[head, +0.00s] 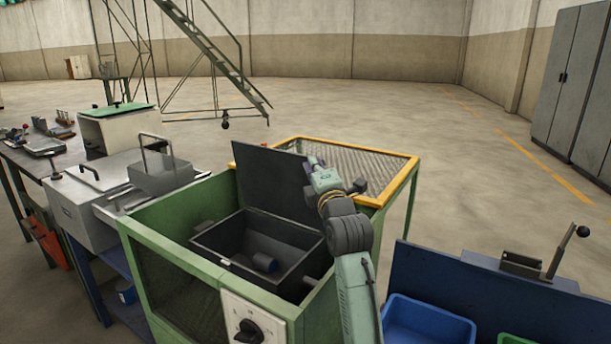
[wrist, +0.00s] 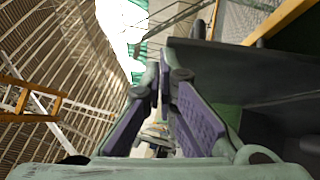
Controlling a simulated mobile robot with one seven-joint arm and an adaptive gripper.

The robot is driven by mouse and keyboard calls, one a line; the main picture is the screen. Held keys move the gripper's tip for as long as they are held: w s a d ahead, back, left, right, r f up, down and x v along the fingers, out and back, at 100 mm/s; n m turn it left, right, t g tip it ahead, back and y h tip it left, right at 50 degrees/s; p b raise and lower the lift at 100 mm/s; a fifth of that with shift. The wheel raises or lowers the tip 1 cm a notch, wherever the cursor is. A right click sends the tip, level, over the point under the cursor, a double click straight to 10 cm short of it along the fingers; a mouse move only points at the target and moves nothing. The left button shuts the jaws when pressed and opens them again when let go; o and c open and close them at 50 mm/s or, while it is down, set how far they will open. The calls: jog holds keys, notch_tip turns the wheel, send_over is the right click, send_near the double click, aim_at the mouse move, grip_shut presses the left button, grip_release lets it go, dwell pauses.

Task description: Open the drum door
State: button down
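The drum is a dark open-topped box (head: 212,262) inside a green frame, in the head view. Its door, a dark flat panel (head: 268,182), stands raised and tilted back at the far side of the box. My gripper (head: 314,164) is beside the door's upper right edge. In the wrist view, its purple-padded fingers (wrist: 162,78) stand a little apart with nothing visible between them. The dark door panel (wrist: 225,60) lies just right of the fingers; I cannot tell whether they touch it.
A yellow-edged mesh table (head: 400,157) stands behind the drum. A grey lidded box (head: 90,205) and workbench are left. A blue bin (head: 425,322) and a dark blue panel (head: 480,295) are at lower right. The floor (head: 450,150) beyond is mostly clear.

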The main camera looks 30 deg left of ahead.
jog(key=shift+m, duration=0.3)
jog(key=w, duration=0.1)
jog(key=w+r, duration=0.1)
jog(key=w, duration=0.2)
jog(key=shift+w+d+r+p, duration=0.15)
jog(key=shift+w+d+p, duration=0.1)
jog(key=shift+w+p, duration=0.1)
jog(key=shift+w+m+g+h, duration=0.3)
jog(key=shift+w+h, duration=0.1)
jog(key=shift+w, duration=0.35)
jog(key=shift+s+f, duration=0.1)
jog(key=shift+f, duration=0.1)
